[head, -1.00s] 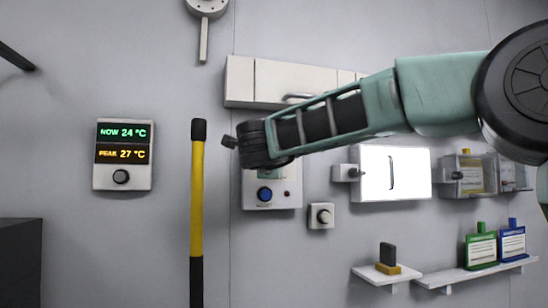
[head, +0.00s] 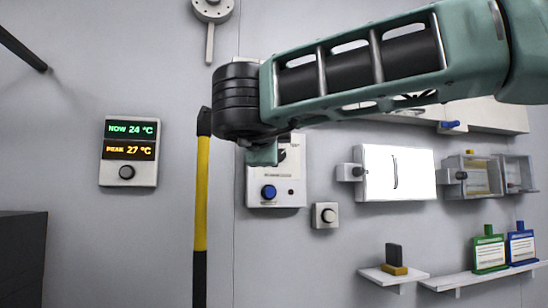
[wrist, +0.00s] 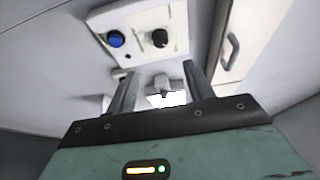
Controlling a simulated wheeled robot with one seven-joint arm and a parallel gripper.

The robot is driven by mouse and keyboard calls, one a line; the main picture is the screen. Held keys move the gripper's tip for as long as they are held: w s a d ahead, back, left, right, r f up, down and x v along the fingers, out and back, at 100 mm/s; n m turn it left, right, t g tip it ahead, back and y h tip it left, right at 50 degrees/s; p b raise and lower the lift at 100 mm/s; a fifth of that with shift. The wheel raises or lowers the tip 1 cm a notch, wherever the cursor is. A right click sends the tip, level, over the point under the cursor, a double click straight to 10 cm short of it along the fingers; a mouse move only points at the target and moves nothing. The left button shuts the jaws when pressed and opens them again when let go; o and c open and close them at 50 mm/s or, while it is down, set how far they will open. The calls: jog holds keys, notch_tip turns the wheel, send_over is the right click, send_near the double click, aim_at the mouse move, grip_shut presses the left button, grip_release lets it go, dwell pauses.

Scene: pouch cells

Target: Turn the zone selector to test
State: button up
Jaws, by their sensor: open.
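A pale wall panel (head: 293,197) carries a blue round button (head: 269,192) low down and a dark knob above it, which I take to be the zone selector. In the head view my arm's end covers most of the knob. In the wrist view the panel (wrist: 136,20) shows the blue button (wrist: 116,39) and the black knob (wrist: 160,38) side by side. The knob's setting and the labels are too small to read. My gripper (wrist: 161,72) is open and empty, its two fingers apart. The knob appears beyond the fingertips, roughly between them sideways.
A temperature display (head: 129,152) hangs at left, and a yellow and black pole (head: 201,195) stands beside the panel. A small button box (head: 325,215) and a white door box (head: 398,172) are to the right. A cabinet handle (wrist: 231,50) is close at right in the wrist view.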

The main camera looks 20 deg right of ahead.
jog(key=shift+v, duration=1.65)
jog(key=a+f+n+t+y, duration=0.1)
jog(key=a+f+n+y, duration=0.8)
jog(key=a+n+y, duration=0.3)
jog(key=s+a+f+n+g+y, duration=0.25)
jog(key=f+n+g, duration=0.2)
jog(key=f, duration=0.35)
jog(key=s+a+f+n+g+y, duration=0.1)
jog(key=s+f+n+g, duration=0.25)
jog(key=f+n, duration=0.35)
jog(key=s+d+f+n+g+h, duration=0.4)
jog(key=s+f, duration=0.6)
jog(key=f, duration=0.5)
jog(key=s+d+f+n+g+h, duration=0.1)
jog(key=s+d+f+g+h, duration=0.1)
jog(key=s+d+f, duration=0.2)
jog(key=s+d+f+n+g+h, duration=0.2)
jog(key=s+d, duration=0.4)
jog(key=d, duration=0.3)
notch_tip(320, 180, down, 3)
jog(key=shift+s+r+g, duration=0.2)
jog(key=shift+r+g, duration=0.05)
jog(key=shift+g, duration=0.55)
